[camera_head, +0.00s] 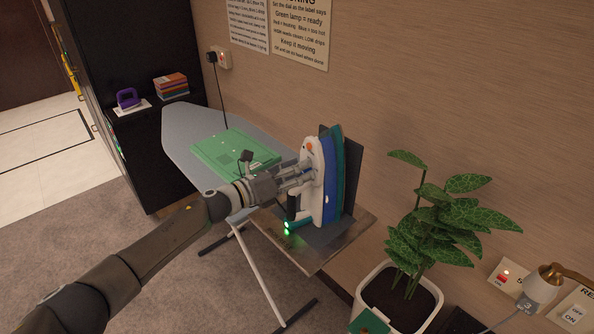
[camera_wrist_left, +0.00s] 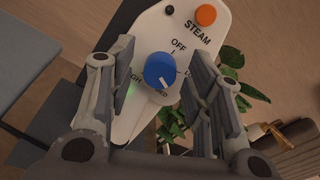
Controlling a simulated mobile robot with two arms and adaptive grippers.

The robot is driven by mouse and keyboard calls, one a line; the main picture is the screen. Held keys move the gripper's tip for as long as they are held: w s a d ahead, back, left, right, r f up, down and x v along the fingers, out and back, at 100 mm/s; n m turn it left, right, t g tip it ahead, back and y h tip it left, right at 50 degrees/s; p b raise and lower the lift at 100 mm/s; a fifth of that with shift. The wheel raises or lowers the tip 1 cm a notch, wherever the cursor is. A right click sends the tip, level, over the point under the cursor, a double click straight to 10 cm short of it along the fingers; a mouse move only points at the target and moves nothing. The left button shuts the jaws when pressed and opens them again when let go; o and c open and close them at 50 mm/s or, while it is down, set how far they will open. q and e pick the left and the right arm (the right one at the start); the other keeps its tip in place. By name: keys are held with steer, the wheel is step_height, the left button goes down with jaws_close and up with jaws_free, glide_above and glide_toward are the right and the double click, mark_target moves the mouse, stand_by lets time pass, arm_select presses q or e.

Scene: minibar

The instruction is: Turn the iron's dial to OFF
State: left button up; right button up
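The iron (camera_head: 315,185) stands upright on its end on the board's rest, its white face toward my left gripper. In the left wrist view its white panel (camera_wrist_left: 150,25) carries a round blue dial (camera_wrist_left: 160,70). The dial's white mark points down and slightly right, toward the partly hidden "MED" label; "OFF" is printed above right of the dial. My left gripper (camera_head: 308,174) is open in front of the panel. In the wrist view its fingers (camera_wrist_left: 160,85) stand on either side of the dial, with gaps; contact is not visible. My right gripper is out of view.
The ironing board (camera_head: 185,135) bears a folded green cloth (camera_head: 232,152). A green light (camera_head: 288,226) glows near the iron's base. A potted plant (camera_head: 440,225) stands right of the board. A cord (camera_head: 219,95) runs from the wall socket. Dark shelves stand at the left.

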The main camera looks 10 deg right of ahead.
arm_select(q)
steer(key=v, duration=1.2)
stand_by(0.3)
